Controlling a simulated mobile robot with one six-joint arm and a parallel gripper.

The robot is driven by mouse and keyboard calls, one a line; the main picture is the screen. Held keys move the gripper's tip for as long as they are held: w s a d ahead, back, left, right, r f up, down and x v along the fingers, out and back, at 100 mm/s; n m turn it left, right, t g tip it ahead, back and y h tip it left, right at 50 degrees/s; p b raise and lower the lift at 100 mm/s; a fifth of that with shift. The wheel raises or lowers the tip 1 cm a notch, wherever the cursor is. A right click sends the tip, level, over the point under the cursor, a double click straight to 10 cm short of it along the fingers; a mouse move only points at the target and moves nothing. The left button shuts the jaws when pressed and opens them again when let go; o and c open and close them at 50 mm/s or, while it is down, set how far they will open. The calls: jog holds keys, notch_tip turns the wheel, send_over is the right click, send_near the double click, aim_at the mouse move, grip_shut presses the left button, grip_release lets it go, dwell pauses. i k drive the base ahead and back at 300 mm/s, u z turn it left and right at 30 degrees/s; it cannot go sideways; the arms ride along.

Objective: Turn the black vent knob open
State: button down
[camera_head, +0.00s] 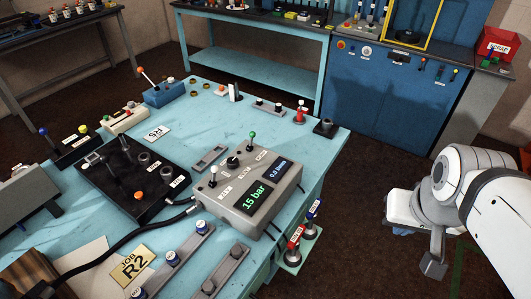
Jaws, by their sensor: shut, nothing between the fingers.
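A grey control box (250,199) stands on the light blue bench. A black knob (233,162) sits on its top, between a white-tipped lever (212,174) and a green-tipped lever (252,137). The small labels beside these controls are too small to read surely. A green display (254,195) on the box reads 15 bar; a second, blue display (278,170) is beside it. My gripper (433,268) hangs at the right over the dark floor, shut and empty, well clear of the bench and the knob.
A black hose (120,242) runs to the box's left side. A black plate with fittings (135,185) lies left of it. Red and blue handled parts (296,235) are on a holder at the bench's front edge. Floor between bench and arm is clear.

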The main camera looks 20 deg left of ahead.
aim_at(232, 163)
jog(key=u, duration=1.15)
jog(key=k, duration=0.5)
jog(key=u, duration=0.5)
jog(key=i, duration=0.45)
jog(key=u, duration=0.1)
